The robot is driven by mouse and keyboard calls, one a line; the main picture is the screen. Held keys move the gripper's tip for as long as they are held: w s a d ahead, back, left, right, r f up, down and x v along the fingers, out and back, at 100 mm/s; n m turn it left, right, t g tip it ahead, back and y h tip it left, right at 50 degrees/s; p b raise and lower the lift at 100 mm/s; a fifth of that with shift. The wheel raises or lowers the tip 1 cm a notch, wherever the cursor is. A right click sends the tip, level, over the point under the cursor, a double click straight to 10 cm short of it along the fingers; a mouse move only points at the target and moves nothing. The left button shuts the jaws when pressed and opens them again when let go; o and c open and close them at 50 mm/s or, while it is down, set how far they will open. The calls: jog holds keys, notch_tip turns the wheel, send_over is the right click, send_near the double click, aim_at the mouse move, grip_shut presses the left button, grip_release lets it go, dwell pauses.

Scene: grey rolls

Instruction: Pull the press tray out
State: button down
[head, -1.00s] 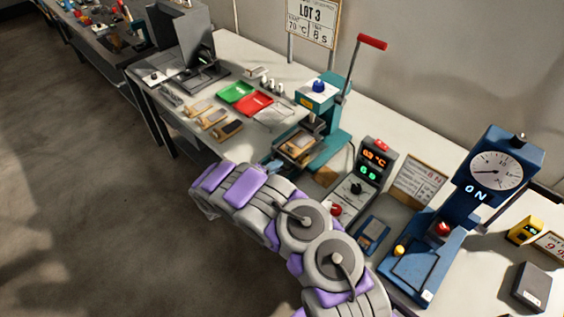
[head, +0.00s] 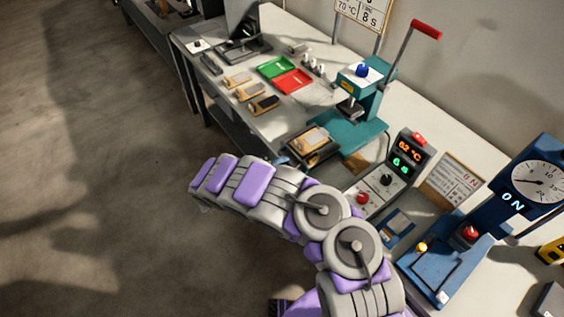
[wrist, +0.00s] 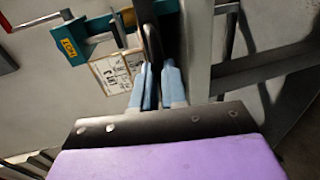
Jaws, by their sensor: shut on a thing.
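The teal press (head: 362,135) stands on the bench with its red-tipped lever (head: 426,30) raised. The dark press tray (head: 328,155), with a tan piece on it, sits out in front of the press head, toward the bench's front edge. In the wrist view my gripper (wrist: 156,72) has blue fingers closed around a dark upright bar (wrist: 150,38), which looks like the tray's handle or edge. The press head (wrist: 70,42) is at the upper left there. In the head view my arm hides most of the gripper.
A controller box (head: 403,165) with lit digits stands right of the press, and a blue dial gauge (head: 535,185) farther right. Green (head: 277,67) and red (head: 293,81) trays and several small pieces lie left. Open floor (head: 110,170) lies in front of the bench.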

jog(key=shift+s+d+f, duration=0.1)
jog(key=shift+f, duration=0.15)
jog(key=c, duration=1.4)
grip_release()
jog(key=shift+o, duration=1.2)
jog(key=shift+r, duration=0.15)
jog(key=p+v, duration=0.2)
jog(key=v, duration=1.5)
jog(key=shift+a, duration=0.25)
